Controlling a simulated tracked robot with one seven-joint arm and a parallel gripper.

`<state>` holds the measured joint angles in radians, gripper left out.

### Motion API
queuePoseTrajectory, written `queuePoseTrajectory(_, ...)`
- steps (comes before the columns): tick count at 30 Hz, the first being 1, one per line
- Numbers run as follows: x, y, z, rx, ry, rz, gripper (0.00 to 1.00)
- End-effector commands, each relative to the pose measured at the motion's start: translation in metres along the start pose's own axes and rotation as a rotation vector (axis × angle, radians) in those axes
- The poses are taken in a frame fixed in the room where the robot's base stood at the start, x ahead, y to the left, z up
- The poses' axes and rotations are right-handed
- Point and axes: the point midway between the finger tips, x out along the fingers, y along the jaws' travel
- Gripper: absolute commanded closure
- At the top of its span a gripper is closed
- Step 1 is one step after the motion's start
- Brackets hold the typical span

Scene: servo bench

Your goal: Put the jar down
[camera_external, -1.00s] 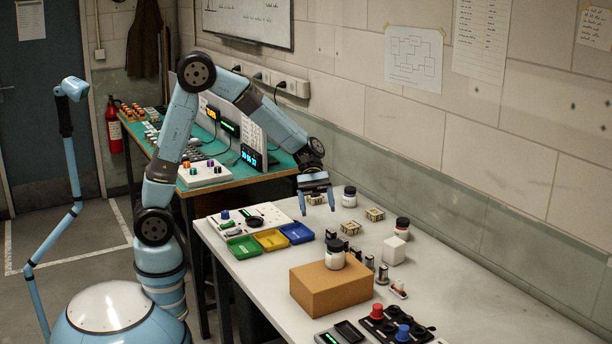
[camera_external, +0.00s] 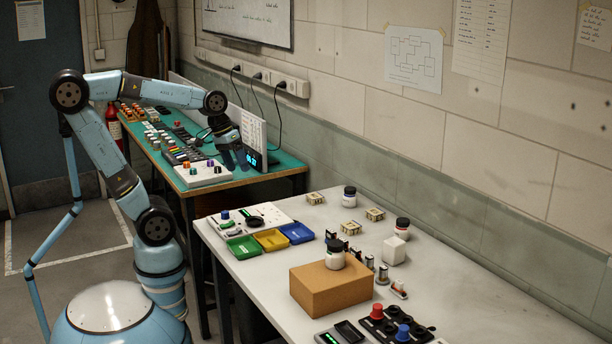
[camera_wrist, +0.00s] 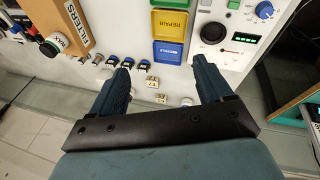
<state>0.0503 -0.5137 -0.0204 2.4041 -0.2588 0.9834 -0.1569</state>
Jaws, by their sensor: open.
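Three small white jars with dark lids show in the external view. One jar (camera_external: 335,255) stands upright on a brown cardboard box (camera_external: 330,290). A second jar (camera_external: 349,197) stands upright on the white table near its back edge. A third jar (camera_external: 402,228) is further right, beside a white cube. My gripper (camera_external: 238,160) is raised over the green bench, left of the white table and well apart from all the jars. In the wrist view my gripper (camera_wrist: 162,68) has its fingers wide apart with nothing between them.
Green, yellow and blue trays (camera_external: 270,239) and a control panel (camera_external: 250,218) fill the table's left end. Small modules (camera_external: 375,214) lie near the back jar. A display board (camera_external: 252,140) stands close to my gripper. The table's back right is clear.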

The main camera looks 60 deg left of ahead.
Motion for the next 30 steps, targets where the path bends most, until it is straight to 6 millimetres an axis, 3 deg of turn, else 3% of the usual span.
queuePoseTrajectory(3,-0.016,-0.026,0.011,0.096,0.103,-0.066,0.21)
queuePoseTrajectory(10,-0.035,-0.058,0.025,0.226,0.223,-0.169,0.21)
queuePoseTrajectory(30,-0.037,-0.068,0.025,0.268,0.238,-0.212,0.21)
